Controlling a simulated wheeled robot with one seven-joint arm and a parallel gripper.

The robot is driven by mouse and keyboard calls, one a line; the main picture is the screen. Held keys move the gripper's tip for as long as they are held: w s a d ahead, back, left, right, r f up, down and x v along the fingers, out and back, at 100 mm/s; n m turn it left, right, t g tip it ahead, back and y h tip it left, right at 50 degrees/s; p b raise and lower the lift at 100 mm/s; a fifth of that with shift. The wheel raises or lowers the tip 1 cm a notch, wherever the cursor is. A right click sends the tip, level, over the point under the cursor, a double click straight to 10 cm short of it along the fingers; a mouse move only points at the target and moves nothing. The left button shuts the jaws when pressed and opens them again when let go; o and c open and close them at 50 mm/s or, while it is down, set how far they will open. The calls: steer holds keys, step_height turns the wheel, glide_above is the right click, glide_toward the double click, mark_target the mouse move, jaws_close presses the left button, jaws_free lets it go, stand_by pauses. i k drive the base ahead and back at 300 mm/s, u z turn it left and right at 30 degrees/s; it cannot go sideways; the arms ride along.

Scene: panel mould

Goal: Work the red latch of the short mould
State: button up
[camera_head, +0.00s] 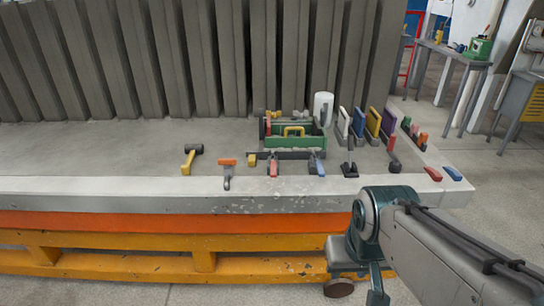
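Several small red pieces show, and I cannot tell which one is the short mould's latch. A red-handled piece (273,166) stands at the front of the grey concrete bed, left of a blue-handled piece (319,166). A red block (433,173) lies at the bed's right front corner beside a blue block (452,173). Small orange-red pieces (422,139) stand farther back on the right. No mould is clearly recognisable as the short one.
The concrete bed (100,188) rests on an orange and yellow frame (150,266). A green toolbox (296,141), a yellow-handled hammer (189,158), an orange-topped tool (227,172) and a white cylinder (323,107) stand on it. Grey upright panels line the back. The bed's left is clear.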

mark_target(273, 162)
steer(key=z, duration=0.15)
steer(key=i, duration=1.05)
steer(key=z, duration=0.3)
